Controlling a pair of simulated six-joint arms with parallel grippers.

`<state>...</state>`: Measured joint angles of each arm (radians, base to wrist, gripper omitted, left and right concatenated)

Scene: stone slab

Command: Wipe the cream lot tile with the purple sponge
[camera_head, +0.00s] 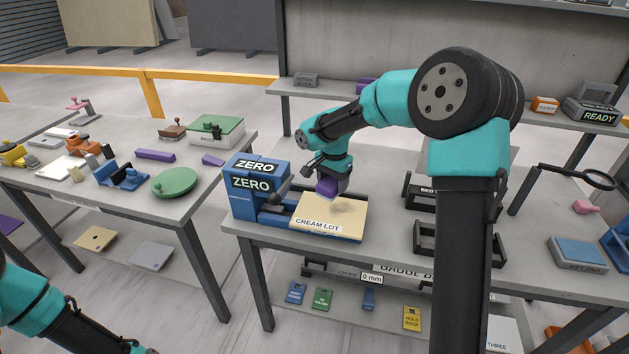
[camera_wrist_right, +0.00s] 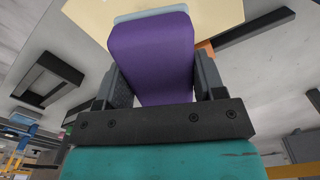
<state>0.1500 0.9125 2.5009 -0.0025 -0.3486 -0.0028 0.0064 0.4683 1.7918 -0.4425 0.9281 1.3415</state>
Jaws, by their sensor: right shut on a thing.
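The cream lot tile (camera_head: 345,216) lies on the bench, labelled CREAM LOT, beside the blue ZERO block. A greyish smudge shows on its upper middle. My right gripper (camera_head: 325,182) is over the tile's far left part, shut on the purple sponge (camera_head: 327,188). In the right wrist view the purple sponge (camera_wrist_right: 152,58) sits between both fingers, with a pale blue layer at its far end toward the cream tile (camera_wrist_right: 225,12). I cannot tell whether the sponge touches the tile. My left arm shows at the lower left, but its gripper is not clearly visible.
The blue ZERO block (camera_head: 252,186) stands close on the tile's left. Dark frames (camera_head: 425,238) stand to its right. A blue wet pad (camera_head: 580,252) lies at the right. The left table (camera_head: 95,190) holds several tools and a green disc (camera_head: 174,182).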

